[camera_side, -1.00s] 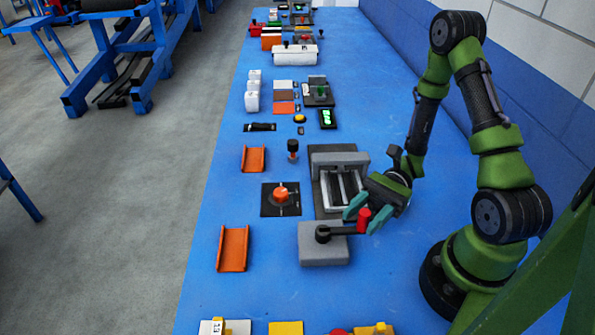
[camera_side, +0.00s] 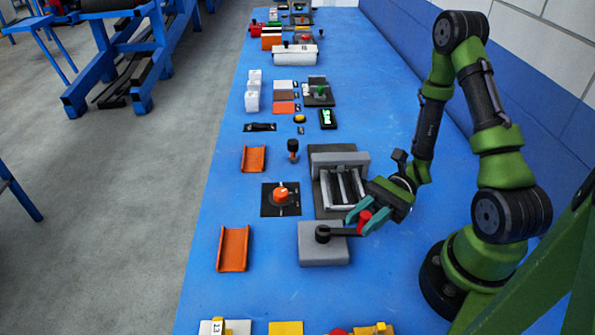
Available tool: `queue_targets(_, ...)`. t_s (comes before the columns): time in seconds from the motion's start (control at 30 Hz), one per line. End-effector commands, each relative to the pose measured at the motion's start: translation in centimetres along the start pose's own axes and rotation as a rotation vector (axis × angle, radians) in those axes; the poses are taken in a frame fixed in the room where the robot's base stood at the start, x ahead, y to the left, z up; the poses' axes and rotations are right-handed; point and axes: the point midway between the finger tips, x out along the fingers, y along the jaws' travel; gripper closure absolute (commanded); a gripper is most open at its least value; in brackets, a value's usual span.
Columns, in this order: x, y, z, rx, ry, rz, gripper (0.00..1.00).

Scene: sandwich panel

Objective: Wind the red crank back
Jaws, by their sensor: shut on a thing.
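The red crank handle (camera_side: 364,219) stands at the right end of a black crank arm (camera_side: 343,232). The arm runs from a black hub on a grey block (camera_side: 324,253) and points right, past the block's edge. My gripper (camera_side: 363,221), with teal fingers, is shut on the red handle. The fingers hide part of the handle.
A grey vise-like fixture (camera_side: 340,160) stands just behind the block. An orange knob on a black plate (camera_side: 281,196) and orange trays (camera_side: 233,249) lie to the left. Yellow parts (camera_side: 286,328) sit at the near edge. The blue table is clear to the right of the block.

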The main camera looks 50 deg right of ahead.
Motion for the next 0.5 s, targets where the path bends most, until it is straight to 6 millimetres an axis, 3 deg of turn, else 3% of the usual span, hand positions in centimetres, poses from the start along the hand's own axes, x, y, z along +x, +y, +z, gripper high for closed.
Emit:
queue_targets(0.37, 0.28, 0.26, 0.03, 0.002, 0.001, -0.055, 1.00)
queue_targets(0.4, 0.28, 0.26, 0.03, 0.002, 0.001, -0.055, 0.66)
queue_targets(0.5, 0.28, 0.26, 0.02, 0.001, 0.001, -0.054, 0.52)
